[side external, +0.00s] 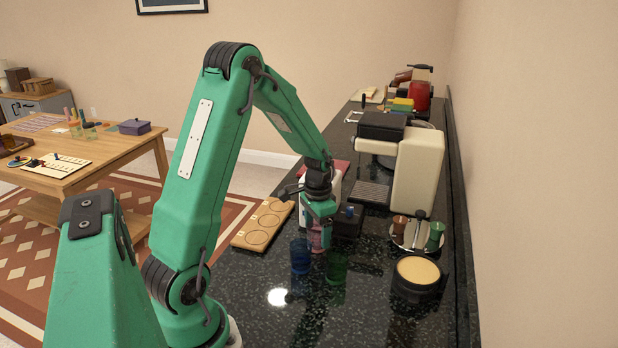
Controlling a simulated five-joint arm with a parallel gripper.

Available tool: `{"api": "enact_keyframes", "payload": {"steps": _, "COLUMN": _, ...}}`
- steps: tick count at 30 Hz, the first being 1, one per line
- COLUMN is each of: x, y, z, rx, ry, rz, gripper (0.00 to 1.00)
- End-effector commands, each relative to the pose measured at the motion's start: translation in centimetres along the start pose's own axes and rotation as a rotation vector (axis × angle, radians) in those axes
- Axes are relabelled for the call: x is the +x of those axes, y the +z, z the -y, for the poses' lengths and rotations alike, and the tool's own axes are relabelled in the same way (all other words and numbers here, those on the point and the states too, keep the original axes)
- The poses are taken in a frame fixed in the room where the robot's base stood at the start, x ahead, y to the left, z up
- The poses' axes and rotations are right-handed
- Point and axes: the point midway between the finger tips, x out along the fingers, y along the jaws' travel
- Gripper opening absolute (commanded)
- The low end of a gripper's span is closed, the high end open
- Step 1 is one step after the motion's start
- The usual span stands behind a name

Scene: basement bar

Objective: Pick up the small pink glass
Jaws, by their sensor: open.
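The small pink glass (317,238) stands on the dark counter, partly hidden by my gripper. My gripper (319,226) points down at the end of my green arm, open, with its fingers at the pink glass. I cannot tell whether the fingers touch the glass or are on both sides of it. A blue glass (300,256) stands close in front and to the left of the pink glass. A green glass (336,268) stands close in front and to the right.
A wooden board with round recesses (263,224) lies left of the glasses. A cream coffee machine (416,170) stands behind right. A round dark container with a tan top (418,272) and a small tray with cups (410,236) stand right. The near counter is clear.

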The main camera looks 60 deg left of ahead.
Motion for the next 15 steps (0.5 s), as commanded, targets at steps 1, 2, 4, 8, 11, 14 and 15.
{"api": "enact_keyframes", "payload": {"steps": 1, "x": -0.02, "y": -0.01, "z": 0.01, "rx": 0.000, "ry": 0.000, "rz": 0.000, "gripper": 0.74}}
{"api": "enact_keyframes", "payload": {"steps": 2, "x": -0.02, "y": -0.01, "z": 0.01, "rx": 0.000, "ry": 0.000, "rz": 0.000, "gripper": 0.74}}
{"api": "enact_keyframes", "payload": {"steps": 4, "x": -0.03, "y": -0.01, "z": 0.01, "rx": 0.000, "ry": 0.000, "rz": 0.000, "gripper": 0.74}}
{"api": "enact_keyframes", "payload": {"steps": 8, "x": -0.03, "y": -0.01, "z": 0.01, "rx": 0.000, "ry": 0.000, "rz": 0.000, "gripper": 0.49}}
{"api": "enact_keyframes", "payload": {"steps": 11, "x": -0.04, "y": -0.02, "z": 0.01, "rx": 0.000, "ry": 0.000, "rz": -0.001, "gripper": 0.29}}
{"api": "enact_keyframes", "payload": {"steps": 14, "x": -0.06, "y": -0.03, "z": 0.02, "rx": 0.000, "ry": -0.001, "rz": -0.001, "gripper": 0.18}}
{"api": "enact_keyframes", "payload": {"steps": 15, "x": -0.06, "y": -0.03, "z": 0.02, "rx": 0.000, "ry": -0.001, "rz": -0.001, "gripper": 0.18}}
